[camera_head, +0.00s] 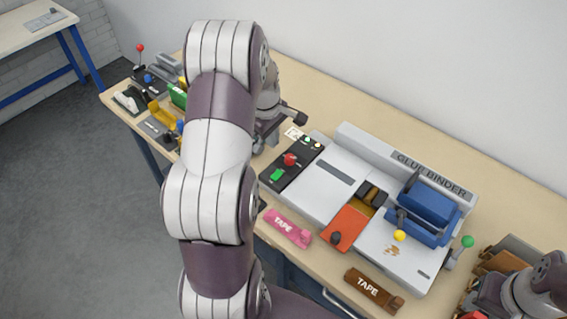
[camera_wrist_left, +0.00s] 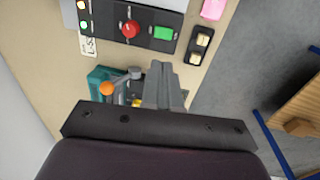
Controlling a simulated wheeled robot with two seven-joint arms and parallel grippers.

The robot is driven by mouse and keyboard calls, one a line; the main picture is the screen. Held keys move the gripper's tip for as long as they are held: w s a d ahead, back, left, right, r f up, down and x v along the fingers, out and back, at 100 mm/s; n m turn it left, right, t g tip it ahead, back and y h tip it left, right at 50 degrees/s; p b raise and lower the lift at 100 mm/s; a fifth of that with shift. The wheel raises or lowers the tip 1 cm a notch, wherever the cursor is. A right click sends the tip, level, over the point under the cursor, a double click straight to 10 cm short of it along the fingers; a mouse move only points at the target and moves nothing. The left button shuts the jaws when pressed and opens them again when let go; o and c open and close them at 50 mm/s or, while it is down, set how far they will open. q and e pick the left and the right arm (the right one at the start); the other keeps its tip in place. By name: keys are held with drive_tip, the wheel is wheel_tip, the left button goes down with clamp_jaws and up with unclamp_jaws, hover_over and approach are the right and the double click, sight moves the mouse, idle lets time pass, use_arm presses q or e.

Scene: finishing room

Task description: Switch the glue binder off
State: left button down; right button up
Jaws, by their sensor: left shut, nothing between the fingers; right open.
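The grey glue binder (camera_head: 330,195) stands on the bench, with a blue clamp (camera_head: 425,212) at its right. Its black control panel (camera_head: 273,186) at the left end carries a red knob (camera_head: 290,159), a green button (camera_head: 276,175) and small lights (camera_head: 307,140). The left wrist view shows the red knob (camera_wrist_left: 129,29), green button (camera_wrist_left: 163,33) and lights (camera_wrist_left: 83,25) close up. My left gripper (camera_head: 299,118) is behind the panel, apart from it; its fingers (camera_wrist_left: 166,84) are shut and empty. My right gripper (camera_head: 486,296) is at the lower right, open, its fingertips partly hidden.
A small black box with two cream switches (camera_wrist_left: 200,46) sits beside the panel. Pink (camera_head: 287,227) and brown (camera_head: 373,291) tape dispensers lie along the front edge. Tools, including a yellow one (camera_head: 158,111), crowd the left end. My left arm hides part of the bench.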

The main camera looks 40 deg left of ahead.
use_arm(q)
drive_tip(key=p, duration=0.4)
approach(279, 173)
drive_tip(key=f, duration=0.4)
drive_tip(key=w+f, duration=0.1)
drive_tip(key=f, duration=0.1)
drive_tip(key=shift+a, duration=0.1)
drive_tip(key=shift+f, duration=0.4)
drive_tip(key=shift+w+f+b, duration=0.1)
drive_tip(key=shift+f+b, duration=0.2)
drive_tip(key=shift+b, duration=0.25)
drive_tip(key=shift+r, duration=0.1)
